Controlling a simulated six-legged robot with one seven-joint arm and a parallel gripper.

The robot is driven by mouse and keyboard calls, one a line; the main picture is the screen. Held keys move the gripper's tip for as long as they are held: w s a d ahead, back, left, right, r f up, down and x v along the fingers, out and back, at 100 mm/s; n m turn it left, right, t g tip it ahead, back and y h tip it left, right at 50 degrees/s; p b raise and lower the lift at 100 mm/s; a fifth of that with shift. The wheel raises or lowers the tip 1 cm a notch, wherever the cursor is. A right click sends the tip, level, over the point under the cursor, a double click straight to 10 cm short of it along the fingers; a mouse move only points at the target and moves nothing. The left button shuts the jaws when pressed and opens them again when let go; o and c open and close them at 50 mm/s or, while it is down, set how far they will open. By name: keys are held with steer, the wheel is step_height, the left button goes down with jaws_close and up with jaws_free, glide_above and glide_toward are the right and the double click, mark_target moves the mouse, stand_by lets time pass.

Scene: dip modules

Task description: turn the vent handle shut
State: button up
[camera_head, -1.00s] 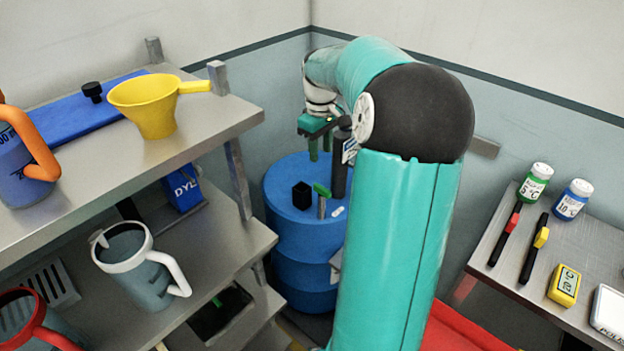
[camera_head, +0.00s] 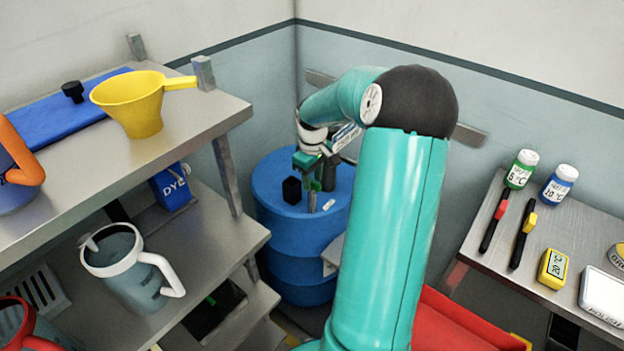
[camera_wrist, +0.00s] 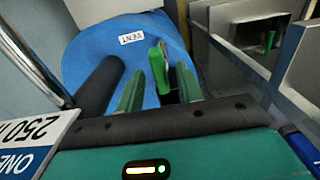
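The blue drum (camera_head: 275,225) stands in the corner, with a white VENT label (camera_wrist: 132,37) on its top. The green vent handle (camera_wrist: 157,66) stands on the drum top; its grey stem (camera_head: 312,203) shows in the head view, where my gripper partly hides the handle. My gripper (camera_head: 314,178) is low over the drum top. In the wrist view my gripper (camera_wrist: 161,70) has its two green fingers apart, one on each side of the handle. Gaps show between handle and fingers, so it is not gripped.
A black block (camera_head: 291,190) and a dark cylinder (camera_head: 329,173) stand on the drum close to my gripper. A side table (camera_head: 480,235) with bottles is at right.

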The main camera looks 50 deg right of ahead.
steer(key=shift+f, duration=0.4)
jaws_close()
